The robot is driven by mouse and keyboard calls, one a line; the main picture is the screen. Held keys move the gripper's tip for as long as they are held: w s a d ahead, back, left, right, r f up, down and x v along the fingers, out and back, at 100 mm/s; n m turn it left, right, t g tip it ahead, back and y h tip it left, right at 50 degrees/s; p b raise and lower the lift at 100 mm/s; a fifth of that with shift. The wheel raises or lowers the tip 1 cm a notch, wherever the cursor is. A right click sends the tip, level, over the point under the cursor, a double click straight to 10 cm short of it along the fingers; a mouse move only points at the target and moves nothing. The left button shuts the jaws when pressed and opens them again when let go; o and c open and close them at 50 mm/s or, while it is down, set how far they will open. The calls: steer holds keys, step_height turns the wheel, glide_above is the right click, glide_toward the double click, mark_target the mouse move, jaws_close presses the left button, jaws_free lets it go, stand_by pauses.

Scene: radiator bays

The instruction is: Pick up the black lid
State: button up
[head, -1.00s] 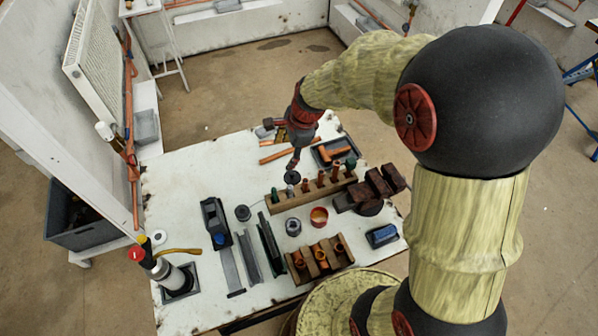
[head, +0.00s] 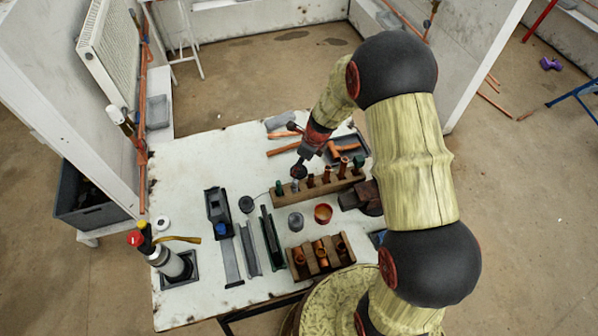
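My gripper (head: 302,164) points down over the far middle of the table (head: 185,160), behind a wooden rack. A small dark round piece (head: 298,172) shows right at its fingertips. It looks like a black lid, but I cannot tell whether the fingers are shut on it or only near it. Another black round disc (head: 246,204) lies flat on the table, left of the rack and apart from my gripper. The fingers are too small and dark to show their opening.
The wooden rack (head: 318,190) with copper fittings stands just in front of my gripper. A grey tin (head: 295,221) and an orange-rimmed cup (head: 323,213) stand nearer. A dark tray (head: 346,150) with copper parts is to the right. The table's left far part is clear.

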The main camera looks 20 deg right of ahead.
steer(key=x, duration=0.3)
steer(key=shift+b, duration=0.35)
steer(key=shift+d, duration=0.1)
steer(key=shift+r, duration=0.1)
steer(key=c, duration=0.6)
